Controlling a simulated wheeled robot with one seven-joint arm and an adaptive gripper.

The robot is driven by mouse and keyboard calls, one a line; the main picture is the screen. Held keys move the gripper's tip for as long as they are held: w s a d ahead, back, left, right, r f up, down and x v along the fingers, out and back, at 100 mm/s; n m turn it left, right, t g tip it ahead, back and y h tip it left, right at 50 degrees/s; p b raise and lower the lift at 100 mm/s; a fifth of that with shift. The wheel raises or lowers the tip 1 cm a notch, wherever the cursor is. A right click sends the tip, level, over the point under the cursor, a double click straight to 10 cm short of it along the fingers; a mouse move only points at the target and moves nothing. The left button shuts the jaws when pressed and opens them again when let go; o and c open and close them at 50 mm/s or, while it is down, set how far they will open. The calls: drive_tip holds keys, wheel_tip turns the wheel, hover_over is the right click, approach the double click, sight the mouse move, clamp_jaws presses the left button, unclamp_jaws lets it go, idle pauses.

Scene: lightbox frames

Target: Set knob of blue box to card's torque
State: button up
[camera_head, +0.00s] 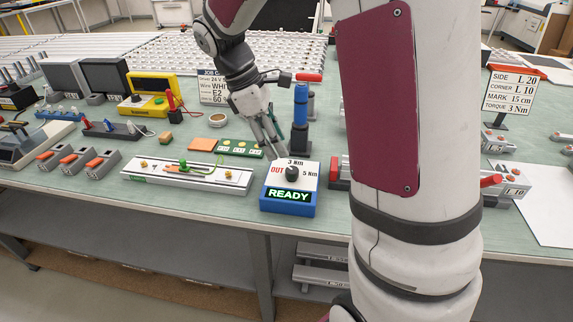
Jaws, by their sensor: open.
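The blue box (287,209) stands at the table's front edge, with a white top and a green display reading "READY". Its dark round knob (292,173) sits on the top, among the labels "OUT" in red at left, "3 Nm" behind and "5 Nm" at right. Which label the knob points to is too small to tell. The card (511,93) on a stand at the right reads "TORQUE 3 Nm", below lines for side, corner and mark. My gripper (277,152) is open and points down just behind and left of the knob, apart from it as far as I can see.
A white fixture (187,177) with a green part lies left of the box. A dark green board (240,148) and a blue cylinder (300,104) stand behind. A grey and red item (339,173) is close at right, partly hidden by my arm. A second card (212,87) is partly covered.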

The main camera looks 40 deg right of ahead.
sight(292, 170)
drive_tip(key=x, duration=0.8)
drive_tip(key=shift+b, duration=0.35)
clamp_jaws()
